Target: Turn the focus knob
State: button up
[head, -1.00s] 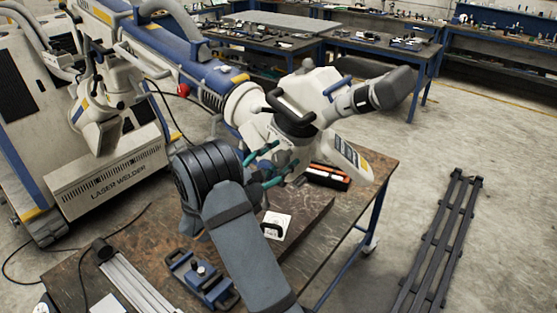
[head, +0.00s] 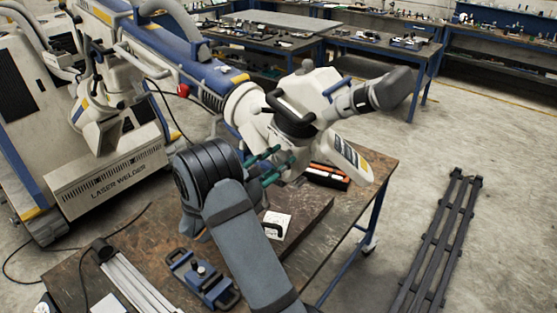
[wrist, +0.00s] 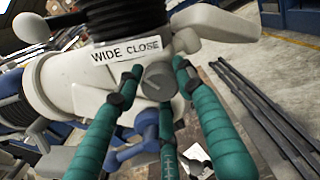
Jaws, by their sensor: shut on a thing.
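The focus knob (wrist: 158,82) is a small round grey dial with a slot across its face. It sits on the white microscope head (wrist: 80,84), below a label reading "WIDE CLOSE" (wrist: 126,50). My gripper (wrist: 157,79) has three teal fingers set around the knob, left, right and below, shut on it. In the head view the gripper (head: 272,166) reaches the near side of the microscope head (head: 270,130). The knob is hidden there by the fingers and wrist.
A wooden workbench (head: 140,235) lies below, with a blue clamp fixture (head: 203,278), metal profiles (head: 135,283) and an orange-and-black box (head: 328,176). The laser welder (head: 108,182) stands at left. A dark rack (head: 440,240) lies on the open floor at right.

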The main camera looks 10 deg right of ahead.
jog(key=o, duration=1.1)
jog(key=v, duration=1.2)
